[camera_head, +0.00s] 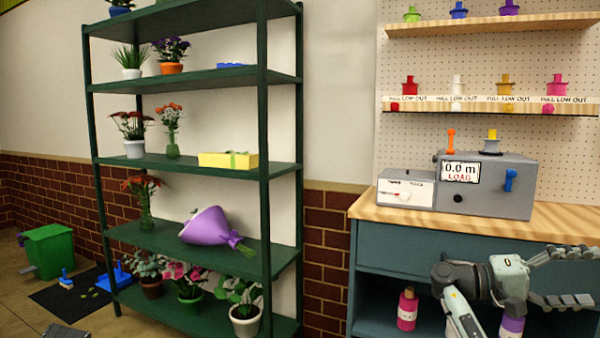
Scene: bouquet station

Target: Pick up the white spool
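The white spool (457,86) stands upright on the lower pegboard shelf (550,108), between a red spool (410,86) and a yellow spool (505,85). A label strip on the shelf front partly covers its base. My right gripper (588,275) is in front of the blue cabinet at the lower right, well below the spool. Its two fingers are spread wide and point right, with nothing between them. My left gripper is not in view.
A grey machine (485,185) with a display reading 0.0 m stands on the wooden counter (380,208) below the shelf, with an orange piece and a yellow-topped spool on top. A pink spool (557,85) is farther right. A green plant rack (265,150) stands left.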

